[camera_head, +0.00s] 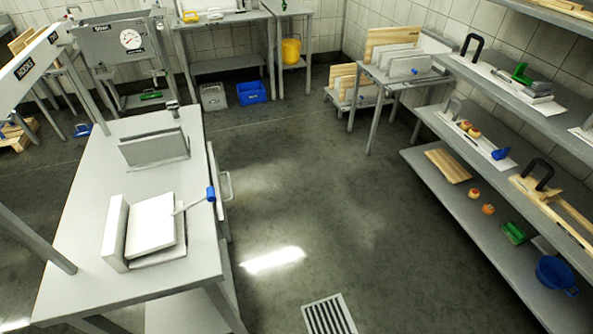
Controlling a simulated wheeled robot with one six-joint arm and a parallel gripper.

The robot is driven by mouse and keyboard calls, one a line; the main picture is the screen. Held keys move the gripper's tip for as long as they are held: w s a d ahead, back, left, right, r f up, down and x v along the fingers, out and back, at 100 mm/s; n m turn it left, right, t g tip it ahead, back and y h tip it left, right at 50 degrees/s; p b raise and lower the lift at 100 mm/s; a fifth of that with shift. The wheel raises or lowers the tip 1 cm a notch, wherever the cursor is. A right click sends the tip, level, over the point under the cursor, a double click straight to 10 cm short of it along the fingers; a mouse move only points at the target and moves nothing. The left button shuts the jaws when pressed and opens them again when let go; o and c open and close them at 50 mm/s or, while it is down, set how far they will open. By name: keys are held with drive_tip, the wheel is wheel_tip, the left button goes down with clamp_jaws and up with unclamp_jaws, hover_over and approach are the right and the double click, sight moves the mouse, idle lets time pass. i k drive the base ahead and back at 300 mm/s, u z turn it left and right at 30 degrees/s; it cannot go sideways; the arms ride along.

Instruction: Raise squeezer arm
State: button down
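A squeezer-like device stands on the near end of the long grey table (85,190). It has a white block (153,222) on a flat base, with a grey upright plate (116,232) at its left. A thin lever arm (190,206) with a blue handle (211,194) slants up slightly to the right, over the table's right edge. I cannot tell which part the task calls the squeezer arm. My gripper is not in view.
Grey upright plates (155,147) stand farther back on the same table. A pale beam with a black label (30,68) crosses the upper left. Loaded shelves (455,190) line the right wall. The central floor (310,170) is clear, with a drain grate (329,316) in front.

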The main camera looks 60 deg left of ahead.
sight(152, 224)
drive_tip(key=u, duration=0.1)
drive_tip(key=i, duration=0.9)
drive_tip(key=u, duration=0.8)
drive_tip(key=i, duration=0.6)
drive_tip(key=u, duration=1.2)
drive_tip(key=i, duration=0.45)
drive_tip(key=u, duration=0.35)
